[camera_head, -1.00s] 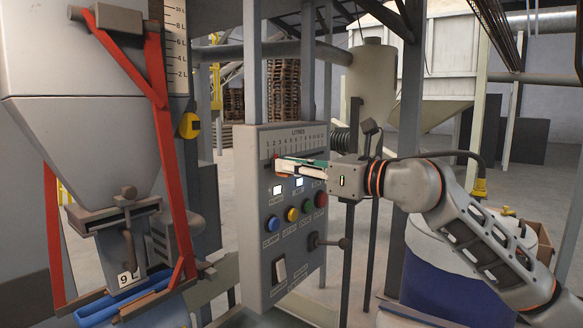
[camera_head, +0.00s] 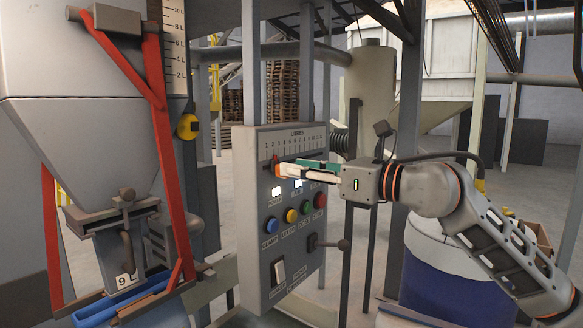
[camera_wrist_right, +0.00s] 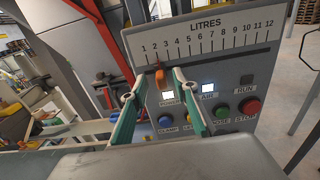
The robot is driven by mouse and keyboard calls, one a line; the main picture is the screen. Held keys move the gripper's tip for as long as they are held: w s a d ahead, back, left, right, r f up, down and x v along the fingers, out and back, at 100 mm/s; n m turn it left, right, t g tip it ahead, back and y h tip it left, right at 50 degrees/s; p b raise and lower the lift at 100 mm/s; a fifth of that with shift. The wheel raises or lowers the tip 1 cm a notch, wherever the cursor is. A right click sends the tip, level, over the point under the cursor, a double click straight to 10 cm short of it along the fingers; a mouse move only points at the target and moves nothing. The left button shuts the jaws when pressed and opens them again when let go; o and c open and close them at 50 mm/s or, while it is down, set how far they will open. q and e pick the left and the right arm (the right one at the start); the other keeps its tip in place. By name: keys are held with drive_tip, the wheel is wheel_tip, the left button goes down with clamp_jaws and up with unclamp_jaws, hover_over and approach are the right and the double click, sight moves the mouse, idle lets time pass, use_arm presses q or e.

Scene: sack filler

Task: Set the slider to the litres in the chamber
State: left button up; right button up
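The grey control panel (camera_head: 252,220) carries a LITRES scale (camera_wrist_right: 200,40) from 1 to 12. The slider's orange-red knob (camera_wrist_right: 160,78) stands at about 2; it also shows in the head view (camera_head: 276,160) at the scale's left end. My right gripper (camera_wrist_right: 159,82) is open, its two green-backed fingers apart, with the knob in the gap as seen from the wrist. Whether a finger touches it I cannot tell. In the head view the right gripper (camera_head: 290,168) reaches the panel from the right. The chamber (camera_head: 75,130) has a litre strip (camera_head: 175,45); its fill level is not discernible. My left gripper is out of view.
Below the slider are lit white indicators (camera_head: 277,191), blue (camera_head: 272,225), yellow (camera_head: 291,215), green (camera_head: 306,207) and red (camera_head: 320,200) buttons, a lever (camera_head: 330,243) and a rocker switch (camera_head: 279,271). Red struts (camera_head: 165,140) flank the chamber. A tag reads 9 (camera_head: 124,280).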

drive_tip(key=v, duration=0.9)
drive_tip(key=shift+d, duration=0.2)
drive_tip(key=shift+s, duration=0.1)
